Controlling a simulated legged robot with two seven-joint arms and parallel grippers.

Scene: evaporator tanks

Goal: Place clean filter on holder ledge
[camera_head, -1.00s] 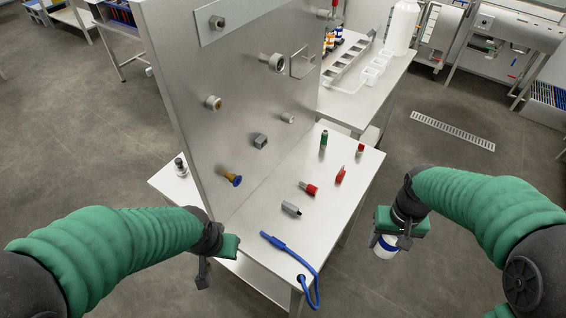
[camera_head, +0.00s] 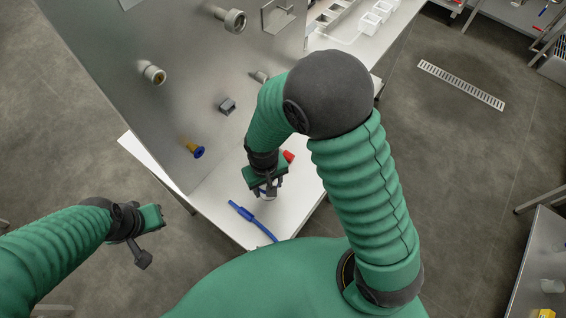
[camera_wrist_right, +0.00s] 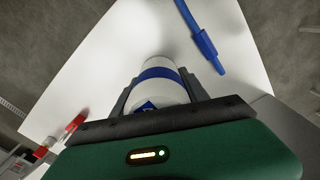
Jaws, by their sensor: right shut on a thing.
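The filter (camera_wrist_right: 158,88) is a white cylinder with a blue band. In the right wrist view it sits between the two fingers of my right gripper (camera_wrist_right: 159,84), which is shut on it. In the head view my right gripper (camera_head: 266,188) holds the filter (camera_head: 268,197) over the white table in front of the metal panel; the gripper hides most of it. A square metal bracket (camera_head: 278,14), perhaps the holder ledge, is on the panel at the top, above and apart from the filter. My left gripper (camera_head: 144,236) is at the lower left, away from the panel; its jaw opening is unclear.
The upright metal panel (camera_head: 185,65) carries several fittings, including a blue-yellow one (camera_head: 193,149) and a grey square one (camera_head: 227,105). A blue hose (camera_head: 250,218) and a red-capped piece (camera_head: 288,156) lie on the white table (camera_head: 215,205). My right arm hides part of the table.

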